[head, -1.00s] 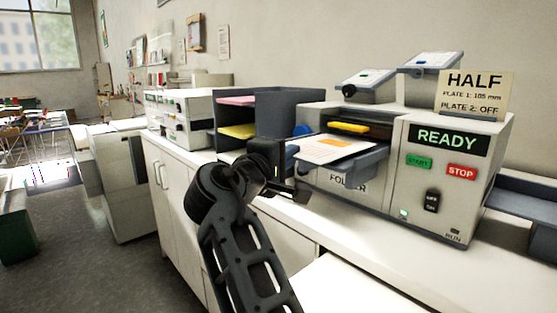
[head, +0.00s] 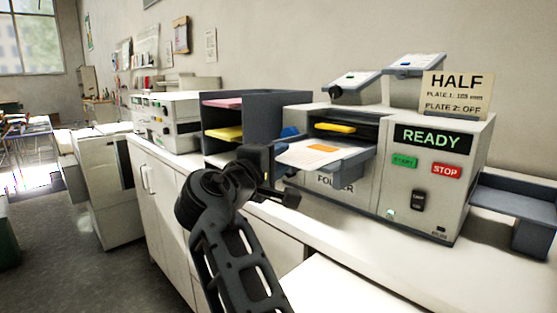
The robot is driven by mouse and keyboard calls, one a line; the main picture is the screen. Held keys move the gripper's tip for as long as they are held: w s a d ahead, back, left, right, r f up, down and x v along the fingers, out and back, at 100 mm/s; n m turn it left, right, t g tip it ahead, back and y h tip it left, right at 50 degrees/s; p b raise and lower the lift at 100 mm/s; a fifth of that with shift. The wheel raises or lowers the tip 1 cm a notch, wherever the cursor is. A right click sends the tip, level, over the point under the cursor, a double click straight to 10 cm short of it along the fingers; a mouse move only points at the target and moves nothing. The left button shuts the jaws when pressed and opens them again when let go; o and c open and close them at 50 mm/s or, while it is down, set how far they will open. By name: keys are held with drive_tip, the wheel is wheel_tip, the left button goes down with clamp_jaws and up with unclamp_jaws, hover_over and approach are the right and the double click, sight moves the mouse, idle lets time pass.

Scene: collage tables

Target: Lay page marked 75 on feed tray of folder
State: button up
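The folder (head: 440,203) is a pale machine on the counter, with a lit READY panel and green START and red STOP buttons. Its grey feed tray (head: 350,166) juts out at the front left. A white page (head: 297,156) with an orange patch lies over this tray; no number on it can be read. My gripper (head: 280,182) is just left of and below the page's near left edge, in front of the folder. The arm hides part of that area. I cannot tell whether its fingers are apart or whether they touch the page.
A card (head: 457,93) reading HALF, plate 1 and plate 2: OFF stands on the folder. A dark shelf unit (head: 245,105) with pink and yellow sheets stands left of it. A grey tray (head: 515,203) is at the right. The white counter (head: 385,262) in front is clear.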

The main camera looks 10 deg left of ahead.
drive_tip(key=shift+s, duration=0.1)
drive_tip(key=p+v, duration=0.2)
drive_tip(key=v, duration=0.5)
drive_tip(key=shift+s, duration=0.3)
drive_tip(key=shift+a, duration=0.15)
